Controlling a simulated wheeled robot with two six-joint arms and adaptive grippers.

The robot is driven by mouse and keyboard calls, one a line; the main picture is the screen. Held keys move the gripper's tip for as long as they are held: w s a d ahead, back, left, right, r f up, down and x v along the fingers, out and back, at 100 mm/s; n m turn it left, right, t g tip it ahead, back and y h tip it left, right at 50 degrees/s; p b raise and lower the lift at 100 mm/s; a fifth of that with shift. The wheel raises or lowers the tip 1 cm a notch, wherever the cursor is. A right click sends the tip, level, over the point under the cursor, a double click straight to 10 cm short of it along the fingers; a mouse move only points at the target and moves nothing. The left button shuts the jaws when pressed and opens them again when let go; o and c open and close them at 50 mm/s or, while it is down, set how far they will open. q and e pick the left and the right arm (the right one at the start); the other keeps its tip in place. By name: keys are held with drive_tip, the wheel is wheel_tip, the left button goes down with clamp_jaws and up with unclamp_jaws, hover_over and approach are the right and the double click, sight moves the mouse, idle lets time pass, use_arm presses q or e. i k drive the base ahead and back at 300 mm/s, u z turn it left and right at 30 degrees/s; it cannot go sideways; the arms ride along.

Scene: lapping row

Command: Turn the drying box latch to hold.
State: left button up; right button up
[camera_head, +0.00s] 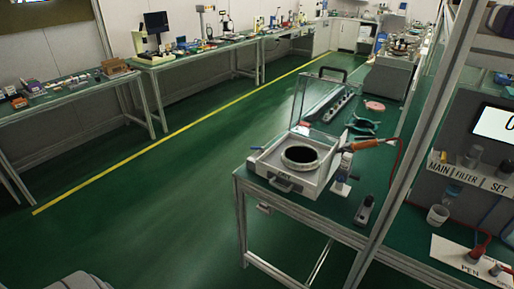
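A white box (270,166) with a raised clear lid (318,101) stands on the green-topped bench right of centre; it looks like the drying box. Neither of my grippers is in view.
An orange-handled tool (368,144) with a red cable lies beside the box. A small dark device (364,210) stands near the bench's right side. A metal frame post (412,150) rises on the right. Green floor (150,215) is open to the left.

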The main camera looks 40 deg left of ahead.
sight(262, 149)
drive_tip(key=u, duration=0.4)
drive_tip(key=k, duration=0.5)
drive_tip(key=u, duration=1.35)
drive_tip(key=i, duration=1.6)
drive_tip(key=z, duration=1.1)
drive_tip(key=i, duration=0.55)
drive_tip(key=z, duration=0.5)
